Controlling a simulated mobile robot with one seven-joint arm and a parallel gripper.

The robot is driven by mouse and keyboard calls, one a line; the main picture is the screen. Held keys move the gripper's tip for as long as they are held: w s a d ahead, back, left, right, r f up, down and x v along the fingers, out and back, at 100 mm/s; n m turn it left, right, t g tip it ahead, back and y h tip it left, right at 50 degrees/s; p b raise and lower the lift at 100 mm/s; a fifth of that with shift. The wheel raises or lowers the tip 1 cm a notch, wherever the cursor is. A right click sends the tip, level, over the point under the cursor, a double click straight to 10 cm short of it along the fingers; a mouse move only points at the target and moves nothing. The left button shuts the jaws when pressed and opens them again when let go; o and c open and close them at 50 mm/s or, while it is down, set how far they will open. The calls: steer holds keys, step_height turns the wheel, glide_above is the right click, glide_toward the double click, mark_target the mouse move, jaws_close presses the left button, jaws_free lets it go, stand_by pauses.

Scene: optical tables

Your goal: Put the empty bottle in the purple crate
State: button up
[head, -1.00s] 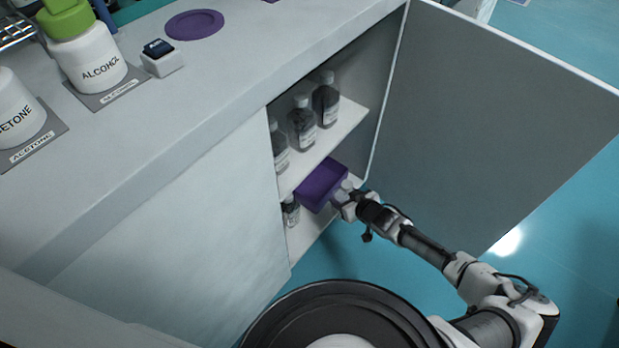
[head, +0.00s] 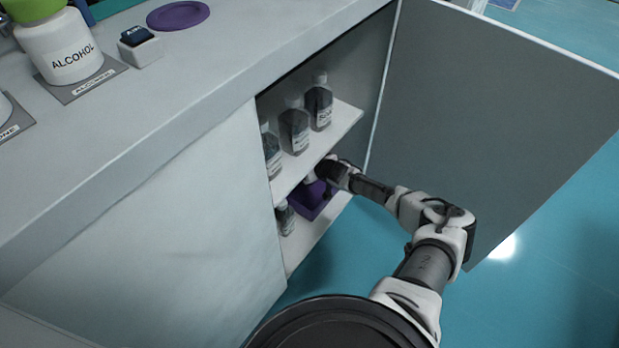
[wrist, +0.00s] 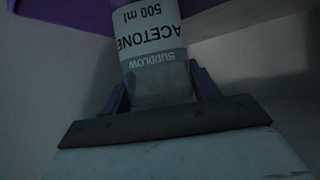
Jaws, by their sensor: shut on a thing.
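My gripper (head: 312,177) is inside the open cabinet, just under the middle shelf and at the purple crate (head: 318,206). In the wrist view my gripper (wrist: 160,88) is shut on a bottle (wrist: 154,45) with a white label reading ACETONE 500 ml. The purple crate also shows in the wrist view (wrist: 85,12), beyond and around the bottle. I cannot tell whether the bottle is within the crate's walls. In the head view my arm hides part of the crate.
The middle shelf (head: 345,120) bears several dark bottles (head: 294,128) close above my arm. Another bottle (head: 285,217) stands left of the crate on the lower shelf (head: 300,246). The open cabinet door (head: 490,120) is right of my arm.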

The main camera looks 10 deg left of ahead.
steer(key=shift+s+d+f+b, duration=0.1)
steer(key=shift+f+b, duration=0.3)
steer(key=shift+f, duration=1.15)
steer(key=shift+d+f+b, duration=0.1)
steer(key=shift+f+b, duration=0.3)
steer(key=shift+f, duration=1.15)
steer(key=shift+f, duration=0.25)
steer(key=o, duration=1.1)
steer(key=shift+c, duration=0.2)
steer(key=shift+r, duration=0.1)
steer(key=shift+s+d+r, duration=0.1)
steer(key=shift+r, duration=0.3)
steer(key=p+v, duration=0.4)
steer(key=v, duration=0.6)
steer(key=shift+r, duration=0.15)
steer(key=shift+s+d+r, duration=0.25)
steer(key=shift+s+d, duration=0.2)
